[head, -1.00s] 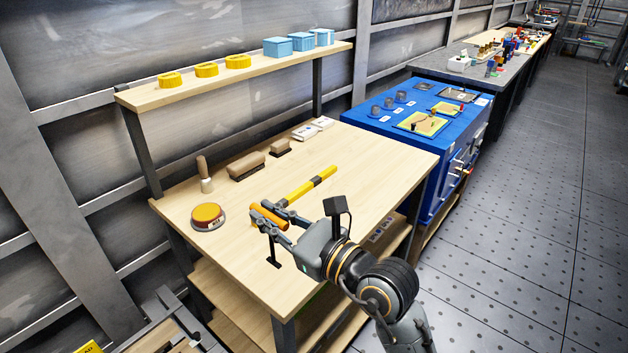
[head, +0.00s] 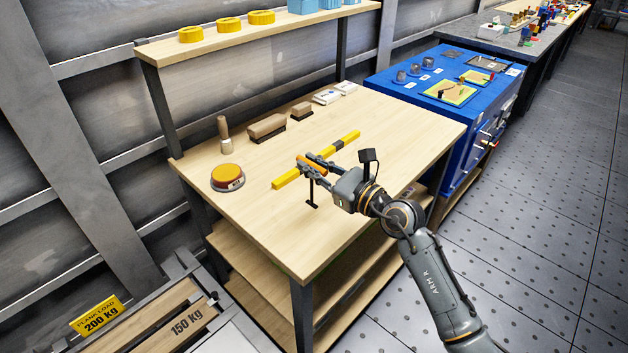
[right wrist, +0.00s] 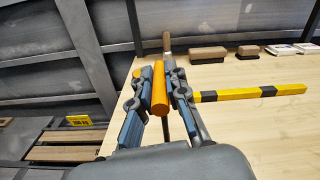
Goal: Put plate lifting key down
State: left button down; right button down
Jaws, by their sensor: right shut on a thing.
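The plate lifting key has an orange handle (head: 308,163) and a black shaft ending in a small black foot (head: 312,205). My right gripper (head: 312,165) is shut on the handle. It holds the key upright, foot down, over the front left part of the wooden workbench (head: 380,190). I cannot tell whether the foot touches the bench top. In the right wrist view the orange handle (right wrist: 160,90) sits between both fingers, with the dark shaft partly visible below it. My left gripper is not in view.
A yellow and black bar (head: 345,142) lies just behind the key. An orange-topped round device (head: 228,178), a wood-handled brush (head: 223,135) and brown blocks (head: 267,128) stand farther back. The bench top right of my gripper is clear. A blue cabinet (head: 470,110) adjoins on the right.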

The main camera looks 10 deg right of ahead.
jog(key=shift+w+d+f+b, duration=0.1)
jog(key=shift+w+f+b, duration=0.15)
jog(key=shift+f, duration=0.7)
jog(key=shift+w+d+f+b, duration=0.1)
jog(key=shift+f+b, duration=0.15)
jog(key=shift+f, duration=0.7)
jog(key=shift+f, duration=0.2)
jog(key=c, duration=1.3)
grip_release()
jog(key=shift+c, duration=0.2)
jog(key=v, duration=0.7)
jog(key=shift+s+r, duration=0.2)
jog(key=shift+s, duration=0.05)
